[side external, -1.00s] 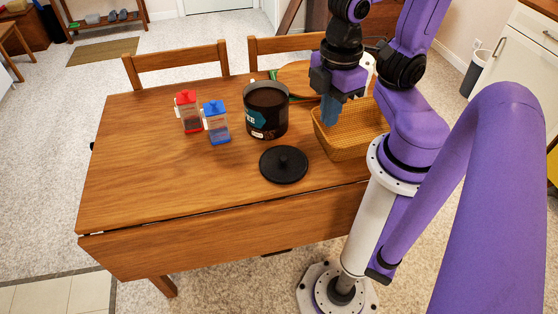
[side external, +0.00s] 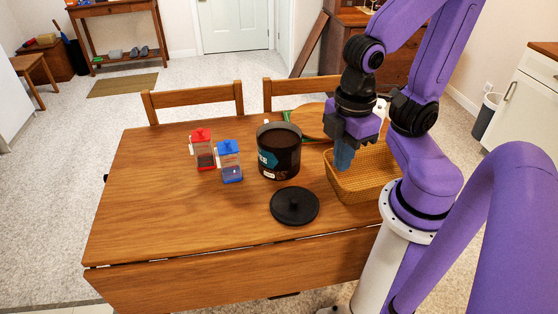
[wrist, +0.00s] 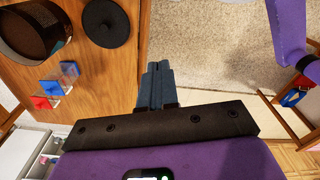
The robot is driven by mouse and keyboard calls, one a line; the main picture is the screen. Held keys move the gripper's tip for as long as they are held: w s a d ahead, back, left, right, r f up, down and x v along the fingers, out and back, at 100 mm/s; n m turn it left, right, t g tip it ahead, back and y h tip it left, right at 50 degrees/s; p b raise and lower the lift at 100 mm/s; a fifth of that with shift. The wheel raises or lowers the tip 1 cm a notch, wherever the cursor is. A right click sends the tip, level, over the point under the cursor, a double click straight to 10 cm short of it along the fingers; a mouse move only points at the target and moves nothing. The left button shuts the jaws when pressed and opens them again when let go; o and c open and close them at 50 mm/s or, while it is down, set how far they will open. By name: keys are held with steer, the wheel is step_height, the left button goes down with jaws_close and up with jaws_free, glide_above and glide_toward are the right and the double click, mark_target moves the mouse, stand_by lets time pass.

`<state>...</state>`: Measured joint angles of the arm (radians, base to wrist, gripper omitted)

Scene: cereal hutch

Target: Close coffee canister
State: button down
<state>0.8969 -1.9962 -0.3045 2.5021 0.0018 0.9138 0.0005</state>
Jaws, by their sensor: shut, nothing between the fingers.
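The coffee canister (side external: 279,152) is a dark, wide jar with a teal and white label. It stands upright on the wooden table with its top uncovered; it also shows in the wrist view (wrist: 35,35). The lid shows at the top of the wrist view (wrist: 106,22). My gripper (side external: 343,160) has its blue fingers together and empty, pointing down right of the canister, by the basket's left end. The fingers also show in the wrist view (wrist: 154,80).
A woven basket (side external: 362,187) stands right of the canister and lid. A red-lidded container (side external: 202,150) and a blue-lidded one (side external: 230,162) stand left of the canister. A round wooden board (side external: 308,122) lies behind. The left part of the table (side external: 150,210) is clear.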

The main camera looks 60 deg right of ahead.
stand_by(0.4)
steer(key=c, duration=1.2)
jaws_free()
steer(key=shift+w+f, duration=0.1)
steer(key=shift+o, duration=0.8)
steer(key=w+f+m, duration=0.1)
steer(key=w+f, duration=0.4)
steer(key=shift+w+a+f, duration=0.25)
steer(key=shift+w, duration=0.15)
steer(key=m, duration=0.3)
glide_above(295, 199)
step_height(295, 199, down, 14)
steer(key=shift+a+f, duration=0.15)
steer(key=shift+f, duration=2.5)
